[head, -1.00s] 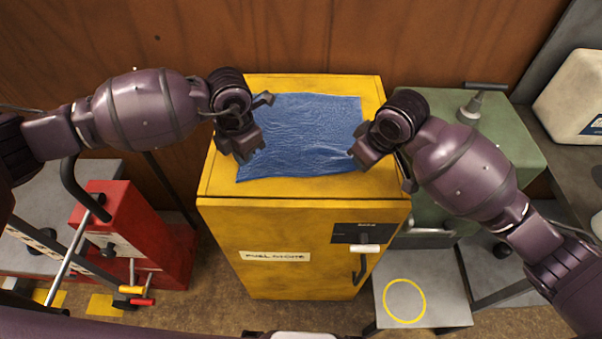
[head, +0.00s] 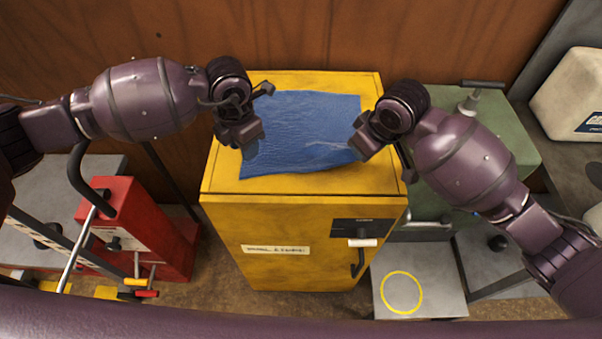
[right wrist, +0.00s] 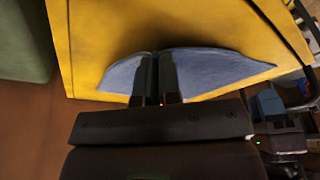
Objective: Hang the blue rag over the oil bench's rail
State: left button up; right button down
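The blue rag (head: 300,120) lies spread on the yellow cabinet's top (head: 225,185), with a crease running toward its right edge. My right gripper (head: 360,146) is at that edge. In the right wrist view its fingers (right wrist: 156,80) are close together, with the rag (right wrist: 210,68) bunched around them; it looks pinched. My left gripper (head: 250,147) is at the rag's left edge, but its fingertips are too unclear to show whether they grip. A grey rail (head: 428,224) runs along the front of the green bench (head: 510,150), right of the cabinet, partly behind my right arm.
A red machine (head: 125,215) with levers stands left of the cabinet. A grey platform with a yellow ring (head: 402,292) is at the lower right. A white container (head: 575,95) stands at the far right. A wooden wall (head: 330,35) closes off the back.

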aim_at(251, 170)
pick_arm(q)
jog(key=o, duration=0.5)
jog(key=shift+c, duration=0.9)
jog(key=shift+w+r, duration=0.2)
jog(key=shift+r, duration=0.05)
jog(key=shift+c, duration=0.8)
jog(key=w+d+r+m, duration=0.1)
jog(key=w+d+r, duration=0.3)
jog(key=r, duration=0.1)
jog(key=shift+s+a+f+n+g+y, duration=0.3)
jog(key=shift+s+a+f+g+y, duration=0.35)
jog(key=shift+f, duration=1)
jog(key=shift+s+a+f+n+g+y, duration=0.2)
jog(key=shift+s+f+n+g, duration=0.15)
jog(key=shift+s+f, duration=0.95)
jog(key=shift+s+a+f+n+g+y, duration=0.25)
jog(key=shift+s+a+f+g+y, duration=0.25)
jog(key=shift+f, duration=1.45)
jog(key=shift+f, duration=0.1)
jog(key=shift+c, duration=0.4)
